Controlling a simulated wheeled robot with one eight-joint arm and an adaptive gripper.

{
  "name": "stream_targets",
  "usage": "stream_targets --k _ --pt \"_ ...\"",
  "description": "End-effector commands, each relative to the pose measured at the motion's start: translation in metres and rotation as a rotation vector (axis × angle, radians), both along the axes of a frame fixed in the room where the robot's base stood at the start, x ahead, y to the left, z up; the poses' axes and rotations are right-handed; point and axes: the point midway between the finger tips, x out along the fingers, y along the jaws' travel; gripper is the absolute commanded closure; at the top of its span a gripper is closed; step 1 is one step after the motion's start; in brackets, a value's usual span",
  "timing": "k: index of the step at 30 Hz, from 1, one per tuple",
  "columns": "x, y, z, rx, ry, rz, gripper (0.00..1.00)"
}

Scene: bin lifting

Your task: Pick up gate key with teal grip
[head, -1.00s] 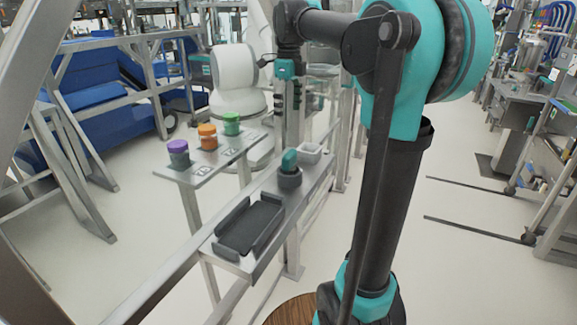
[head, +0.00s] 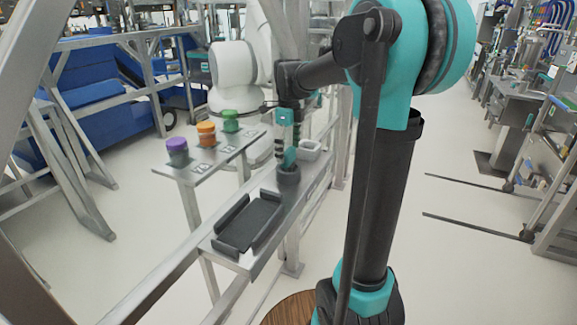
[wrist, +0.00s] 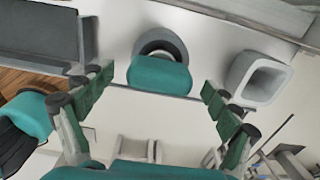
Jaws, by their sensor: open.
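The gate key's teal grip (head: 290,157) stands up out of a dark round holder (head: 288,176) on the metal shelf. In the wrist view the teal grip (wrist: 160,76) is at the upper middle, with the grey round holder (wrist: 162,44) behind it. My gripper (head: 287,146) is directly above and around the grip in the head view, partly overlapping it. In the wrist view my gripper (wrist: 157,84) is open, with one finger on each side of the grip and visible gaps between. The lower part of the key is hidden in the holder.
A dark tray (head: 250,224) lies on the near end of the shelf. A white square cup (head: 309,150) stands just beyond the holder. Purple (head: 177,145), orange (head: 206,128) and green (head: 230,114) topped pots stand on a side shelf to the left.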

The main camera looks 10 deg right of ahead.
Motion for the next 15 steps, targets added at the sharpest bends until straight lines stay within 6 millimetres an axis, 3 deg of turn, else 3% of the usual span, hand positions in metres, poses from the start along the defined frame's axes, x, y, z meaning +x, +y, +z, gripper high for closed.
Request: stream_targets --k 4,11,15 --pt "-0.0001 0.0 -0.0114 0.0 0.0 0.0 0.1" --pt "-0.0002 0.0 -0.0123 0.0 0.0 0.0 0.1" --pt "-0.0001 0.0 -0.0121 0.0 0.0 0.0 0.28"
